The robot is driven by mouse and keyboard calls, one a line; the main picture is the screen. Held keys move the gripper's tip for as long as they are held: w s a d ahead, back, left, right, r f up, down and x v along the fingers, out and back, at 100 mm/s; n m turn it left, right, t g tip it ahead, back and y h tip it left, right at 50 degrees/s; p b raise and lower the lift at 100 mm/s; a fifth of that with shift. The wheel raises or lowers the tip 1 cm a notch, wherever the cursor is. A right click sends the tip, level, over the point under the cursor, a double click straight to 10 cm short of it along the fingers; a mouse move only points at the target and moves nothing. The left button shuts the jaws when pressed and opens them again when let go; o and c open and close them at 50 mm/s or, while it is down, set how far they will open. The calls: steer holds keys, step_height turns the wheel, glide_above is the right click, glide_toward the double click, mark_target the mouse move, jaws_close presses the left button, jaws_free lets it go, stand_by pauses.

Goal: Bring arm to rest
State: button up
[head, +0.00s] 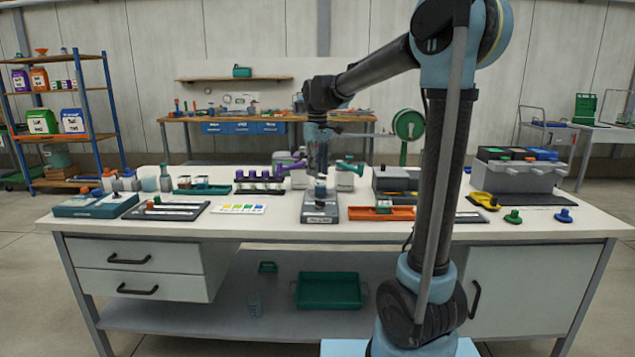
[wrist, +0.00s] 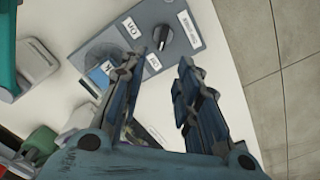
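My gripper (wrist: 158,72) is open, its two dark fingers apart with nothing between them in the wrist view. In the head view my gripper (head: 319,165) hangs down from my bent arm over the middle of the bench (head: 270,228). Below it stands a grey control box (head: 320,214), which also shows in the wrist view (wrist: 185,60) with white labels and a black knob (wrist: 162,37). The fingers look apart from the knob, though the exact gap is hard to tell. The fingertips are too small to make out in the head view.
Purple-handled valves (head: 260,178) stand left of my gripper and an orange tray (head: 382,213) to its right. A grey bin block (head: 520,172) stands at the bench's right. My arm crosses the bench's right half. The bench's front edge is mostly clear.

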steer(key=shift+r, duration=0.75)
steer(key=shift+d, duration=0.1)
steer(key=s+d+f+m+t, duration=0.1)
steer(key=s+d+f+m, duration=0.1)
steer(key=s+d+f, duration=0.35)
steer(key=s+d+f+m, duration=0.2)
steer(key=s+d, duration=0.5)
steer(key=s, duration=0.2)
steer(key=s+d+f+m+t, duration=0.1)
steer(key=s+d+f+m, duration=0.1)
steer(key=s+d+f, duration=0.35)
steer(key=s+d+f+m, duration=0.3)
steer(key=s+f, duration=0.5)
steer(key=s, duration=0.2)
steer(key=shift+s+d, duration=0.25)
steer(key=shift+d, duration=0.1)
